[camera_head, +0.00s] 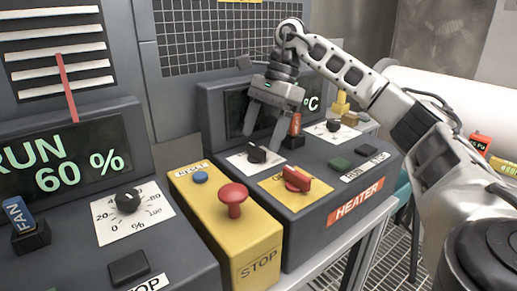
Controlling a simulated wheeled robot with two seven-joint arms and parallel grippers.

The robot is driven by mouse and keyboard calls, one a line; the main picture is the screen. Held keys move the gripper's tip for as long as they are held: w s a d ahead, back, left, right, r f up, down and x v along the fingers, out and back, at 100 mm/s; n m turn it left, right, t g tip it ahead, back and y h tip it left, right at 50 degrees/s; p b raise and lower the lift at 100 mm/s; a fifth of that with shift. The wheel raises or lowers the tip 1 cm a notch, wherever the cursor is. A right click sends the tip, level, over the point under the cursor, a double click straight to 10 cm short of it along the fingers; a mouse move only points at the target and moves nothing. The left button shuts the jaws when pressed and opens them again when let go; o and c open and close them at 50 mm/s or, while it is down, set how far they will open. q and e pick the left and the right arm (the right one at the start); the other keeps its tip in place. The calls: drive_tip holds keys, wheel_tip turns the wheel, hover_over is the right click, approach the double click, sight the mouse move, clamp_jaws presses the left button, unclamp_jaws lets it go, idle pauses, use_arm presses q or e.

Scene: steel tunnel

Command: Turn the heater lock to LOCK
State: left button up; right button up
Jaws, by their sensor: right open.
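The heater panel (322,213) is a dark sloped box with a red HEATER label. On its near left is a small black knob (257,155) on a white plate; the marks on that plate are too small to read. Next to it is a red turn handle (297,181) on a yellow plate. I cannot tell by lettering which of the two is the lock. My right gripper (263,136) is open and points down, its fingers just above and behind the black knob, with nothing between them. I cannot tell whether they touch the knob. My left gripper is not in view.
A red-topped switch (295,126) and a dial knob (333,125) stand at the panel's back. Green (340,163) and black (367,150) buttons are at right. A yellow STOP box (244,238) with a red mushroom button (233,197) stands left, beside the fan panel (75,262).

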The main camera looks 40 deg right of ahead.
sight(256, 152)
drive_tip(key=shift+x, duration=1.4)
drive_tip(key=c, duration=1)
